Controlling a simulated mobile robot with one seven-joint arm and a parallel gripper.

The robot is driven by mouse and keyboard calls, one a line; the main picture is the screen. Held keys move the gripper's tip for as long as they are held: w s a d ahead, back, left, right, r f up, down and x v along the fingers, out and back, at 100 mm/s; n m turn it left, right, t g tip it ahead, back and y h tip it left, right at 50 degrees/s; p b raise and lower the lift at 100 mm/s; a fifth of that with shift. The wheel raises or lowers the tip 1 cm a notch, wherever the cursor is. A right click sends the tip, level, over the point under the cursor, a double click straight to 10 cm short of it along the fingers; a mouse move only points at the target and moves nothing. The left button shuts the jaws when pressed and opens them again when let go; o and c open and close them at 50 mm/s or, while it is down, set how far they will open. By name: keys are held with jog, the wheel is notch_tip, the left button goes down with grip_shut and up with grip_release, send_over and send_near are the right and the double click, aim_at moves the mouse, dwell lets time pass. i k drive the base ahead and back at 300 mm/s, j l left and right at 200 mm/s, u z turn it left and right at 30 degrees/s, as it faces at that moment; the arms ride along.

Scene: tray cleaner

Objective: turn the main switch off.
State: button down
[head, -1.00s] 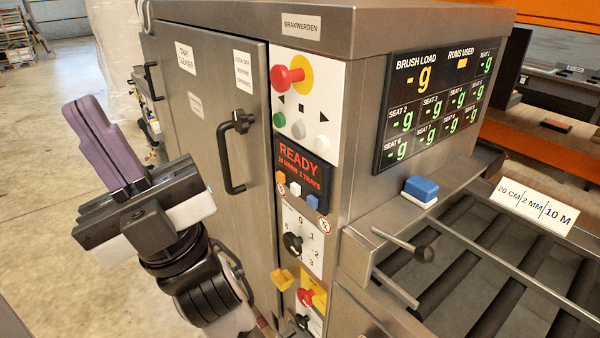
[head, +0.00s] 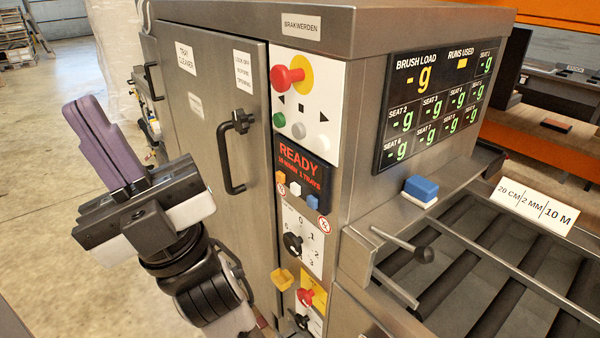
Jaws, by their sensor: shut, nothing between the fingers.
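The grey tray cleaner (head: 350,200) stands in the middle with a control strip on its front corner. Low on that strip, a red knob (head: 305,297) sits on a yellow plate (head: 319,295), which looks like the main switch. Its label and exact setting are too small to read. A larger red mushroom button (head: 287,77) on a yellow disc is at the top of the strip. The display (head: 300,163) reads READY. My gripper (head: 78,108) has purple fingers, shut and empty, pointing up and left, well left of the switch and touching nothing.
A door handle (head: 233,152) sticks out between my gripper and the strip. A numbered black dial (head: 292,243) and a yellow part (head: 283,279) are above the knob. A lever (head: 405,243) juts out at right. The floor at left is open.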

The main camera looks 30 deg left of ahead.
aim_at(305, 296)
jog(key=u, duration=0.7)
